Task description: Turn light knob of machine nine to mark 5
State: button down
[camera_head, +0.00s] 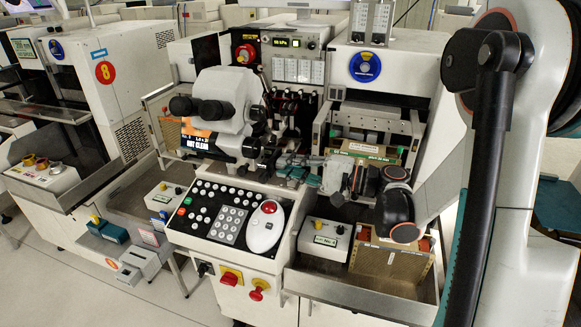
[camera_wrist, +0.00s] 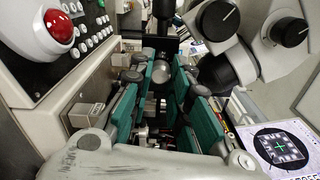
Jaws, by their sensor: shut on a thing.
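The machine in the middle of the head view has a white microscope head (camera_head: 222,95) and a sloping control panel (camera_head: 190,205). My gripper (camera_head: 291,168) is at the machine between the microscope and the right-hand stage, just above the panel's right edge. In the wrist view its teal fingers (camera_wrist: 161,80) close on a small rounded grey thing (camera_wrist: 160,74). I cannot tell from its look whether this is the light knob. Any pointer or mark is hidden or too small to read. The fingers and wrist hide the held thing in the head view.
A red trackball (camera_head: 269,207) is close below my gripper; it also shows in the wrist view (camera_wrist: 58,25). Black dials (camera_wrist: 218,18) are to the fingers' right. Machine eight (camera_head: 107,85) is at left.

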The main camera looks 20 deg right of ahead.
dwell(0.3)
jog(key=c, duration=1.5)
grip_release()
jog(key=shift+o, duration=0.2)
jog(key=v, duration=1.2)
